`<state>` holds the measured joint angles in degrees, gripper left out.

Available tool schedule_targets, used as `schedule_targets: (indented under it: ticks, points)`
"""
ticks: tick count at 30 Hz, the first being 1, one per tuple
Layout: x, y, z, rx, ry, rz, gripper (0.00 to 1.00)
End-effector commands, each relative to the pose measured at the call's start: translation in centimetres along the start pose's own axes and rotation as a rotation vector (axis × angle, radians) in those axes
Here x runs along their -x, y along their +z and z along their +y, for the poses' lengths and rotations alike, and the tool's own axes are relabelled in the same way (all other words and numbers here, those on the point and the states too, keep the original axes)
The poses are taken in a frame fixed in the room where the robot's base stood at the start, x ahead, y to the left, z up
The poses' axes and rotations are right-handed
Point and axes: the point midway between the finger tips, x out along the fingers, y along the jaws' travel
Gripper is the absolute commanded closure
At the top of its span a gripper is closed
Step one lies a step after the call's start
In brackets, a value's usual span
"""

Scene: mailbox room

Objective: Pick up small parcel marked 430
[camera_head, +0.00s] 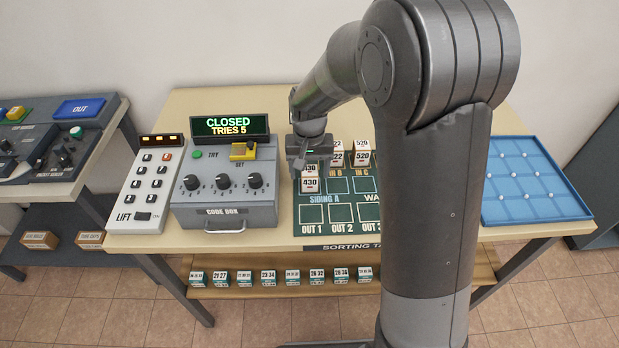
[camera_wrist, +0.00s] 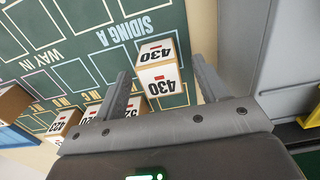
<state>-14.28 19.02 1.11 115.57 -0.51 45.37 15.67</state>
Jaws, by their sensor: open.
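The small parcel marked 430 (camera_head: 310,185) is a white-topped box with a red mark, standing on the green sorting board (camera_head: 341,213) near the SIDING A lettering. My gripper (camera_head: 310,160) is above and just behind it in the head view and hides part of it. In the wrist view the parcel (camera_wrist: 158,76) shows between my two open fingers, with its top and one side both reading 430. The fingers look apart from it, and nothing is held. Whether the fingertips are level with it I cannot tell.
Other parcels, marked 520 (camera_head: 362,157) and 422, stand close to the right on the board. A grey code box (camera_head: 224,200) reading CLOSED, TRIES 5 stands to the left, beside a white LIFT panel (camera_head: 145,186). A blue tray (camera_head: 530,208) lies at the right.

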Motion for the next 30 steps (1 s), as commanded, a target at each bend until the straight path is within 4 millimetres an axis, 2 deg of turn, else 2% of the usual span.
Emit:
schedule_targets:
  ticks: [1, 6, 15, 30]
  points:
    - [-1.0, 0.2, 0.0, 0.0, 0.001, -0.004, 0.34]
    - [-3.2, 0.2, 0.0, 0.0, 0.001, -0.003, 0.34]
    - [-3.7, 0.1, 0.0, 0.0, 0.0, 0.0, 0.34]
    - [-3.6, 0.2, 0.0, 0.0, 0.0, -0.001, 0.75]
